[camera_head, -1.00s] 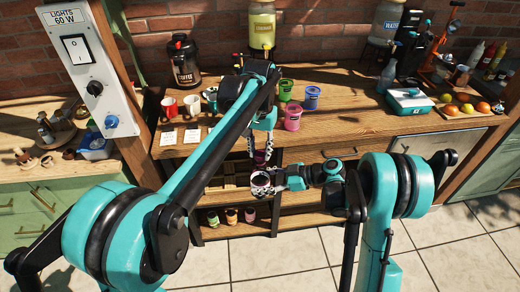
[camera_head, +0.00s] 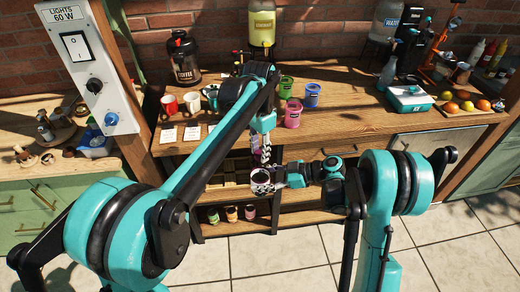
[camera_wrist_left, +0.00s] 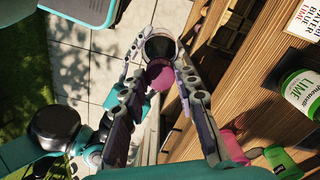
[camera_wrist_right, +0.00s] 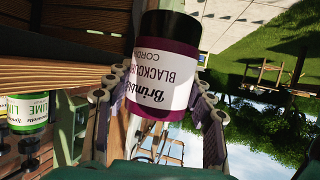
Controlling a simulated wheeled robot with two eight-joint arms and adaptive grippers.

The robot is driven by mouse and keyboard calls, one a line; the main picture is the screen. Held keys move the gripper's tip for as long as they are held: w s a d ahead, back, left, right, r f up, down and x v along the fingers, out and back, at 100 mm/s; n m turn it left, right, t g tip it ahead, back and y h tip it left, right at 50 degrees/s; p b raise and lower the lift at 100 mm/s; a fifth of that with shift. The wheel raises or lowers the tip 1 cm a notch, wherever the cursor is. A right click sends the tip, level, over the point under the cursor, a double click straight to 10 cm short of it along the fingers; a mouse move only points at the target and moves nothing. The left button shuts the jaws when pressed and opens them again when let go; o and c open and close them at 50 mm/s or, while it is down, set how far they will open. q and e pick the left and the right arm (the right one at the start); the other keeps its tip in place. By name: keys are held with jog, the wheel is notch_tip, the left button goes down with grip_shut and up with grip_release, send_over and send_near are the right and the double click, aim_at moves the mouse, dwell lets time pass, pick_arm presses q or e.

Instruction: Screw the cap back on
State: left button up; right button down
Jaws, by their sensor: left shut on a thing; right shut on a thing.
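My right gripper (camera_head: 264,183) is shut on a blackcurrant cordial jar (camera_wrist_right: 168,75) and holds it off the bench front. The jar has a white label, a dark section and a magenta section; it appears inverted in the right wrist view. My left gripper (camera_head: 264,157) is just above the right one. In the left wrist view, its fingers (camera_wrist_left: 160,80) are shut on a round magenta cap (camera_wrist_left: 160,77). The jar (camera_wrist_left: 160,46) shows just beyond the cap. Whether cap and jar touch is unclear. The left gripper does not show in the right wrist view.
The wooden bench top (camera_head: 370,125) has green (camera_head: 287,84), blue (camera_head: 312,95) and pink (camera_head: 293,113) containers near its middle. A coffee pot (camera_head: 184,60) and cups stand left. Jars stand on the low shelf below. Shelf edges lie close behind the grippers.

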pick_arm(q)
jog(key=m, duration=0.7)
jog(key=shift+m, duration=0.4)
jog(key=m, duration=0.4)
jog(key=shift+m, duration=0.3)
jog(key=m, duration=0.7)
jog(key=shift+w, duration=0.1)
jog(key=m, duration=0.6)
jog(key=o, duration=0.7)
jog(key=shift+r, duration=2.2)
jog(key=shift+c, duration=0.6)
